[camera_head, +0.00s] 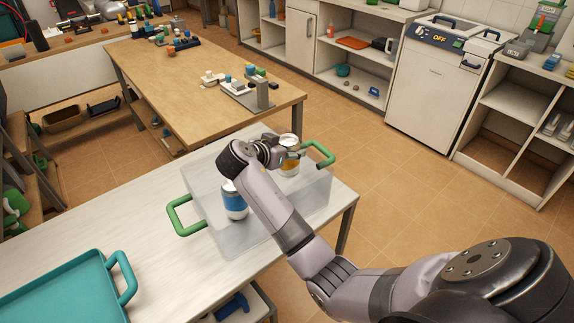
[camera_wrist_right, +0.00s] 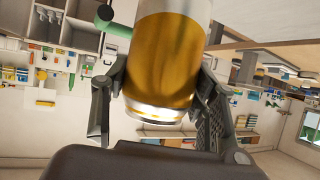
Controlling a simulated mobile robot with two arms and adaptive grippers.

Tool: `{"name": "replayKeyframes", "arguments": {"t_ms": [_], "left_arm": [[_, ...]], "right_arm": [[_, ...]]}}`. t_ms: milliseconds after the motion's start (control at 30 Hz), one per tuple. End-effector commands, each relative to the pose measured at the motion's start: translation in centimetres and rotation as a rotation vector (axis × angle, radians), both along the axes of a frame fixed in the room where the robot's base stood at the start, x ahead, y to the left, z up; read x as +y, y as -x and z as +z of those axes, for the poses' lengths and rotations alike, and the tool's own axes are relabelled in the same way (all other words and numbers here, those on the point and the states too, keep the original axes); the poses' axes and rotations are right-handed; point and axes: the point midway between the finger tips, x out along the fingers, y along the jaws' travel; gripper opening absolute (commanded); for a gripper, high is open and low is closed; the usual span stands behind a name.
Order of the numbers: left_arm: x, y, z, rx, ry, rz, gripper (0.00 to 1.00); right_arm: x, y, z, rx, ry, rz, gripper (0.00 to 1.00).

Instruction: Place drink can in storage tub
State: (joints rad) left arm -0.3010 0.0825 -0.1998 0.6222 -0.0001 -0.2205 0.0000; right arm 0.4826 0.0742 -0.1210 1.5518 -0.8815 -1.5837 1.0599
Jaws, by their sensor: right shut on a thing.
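The storage tub (camera_head: 268,238) is a clear box with green handles at the end of the white table. A blue and white can (camera_head: 235,200) stands inside it, seen through or over the wall. My right gripper (camera_head: 283,158) is shut on a drink can (camera_head: 290,163) with a white and amber body, at the tub's far right part. In the right wrist view the can's amber side (camera_wrist_right: 163,60) fills the space between the fingers (camera_wrist_right: 160,100). I cannot tell whether the held can touches the tub floor. My left gripper is not in view.
A teal tray (camera_head: 70,290) lies on the white table (camera_head: 150,225) at the lower left. A wooden table (camera_head: 190,85) with small items stands behind. Tiled floor is open to the right, before shelves and a white appliance (camera_head: 435,85).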

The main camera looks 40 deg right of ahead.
Motion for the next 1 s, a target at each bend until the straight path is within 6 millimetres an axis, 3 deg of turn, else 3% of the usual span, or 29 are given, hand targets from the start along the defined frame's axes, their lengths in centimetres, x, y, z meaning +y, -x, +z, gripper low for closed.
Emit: {"name": "replayKeyframes", "arguments": {"t_ms": [500,900,933,1000], "left_arm": [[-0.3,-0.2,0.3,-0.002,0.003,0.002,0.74],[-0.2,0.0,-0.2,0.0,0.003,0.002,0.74],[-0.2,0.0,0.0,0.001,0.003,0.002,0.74],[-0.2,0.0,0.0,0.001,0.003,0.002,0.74]], "right_arm": [[-0.1,0.0,-5.8,-0.001,0.002,0.0,0.12],[0.0,0.0,-6.4,-0.003,0.001,0.0,0.12],[0.0,0.0,-6.3,-0.001,-0.001,0.0,0.55],[0.0,0.0,-6.3,-0.001,-0.001,0.0,0.6]]}}
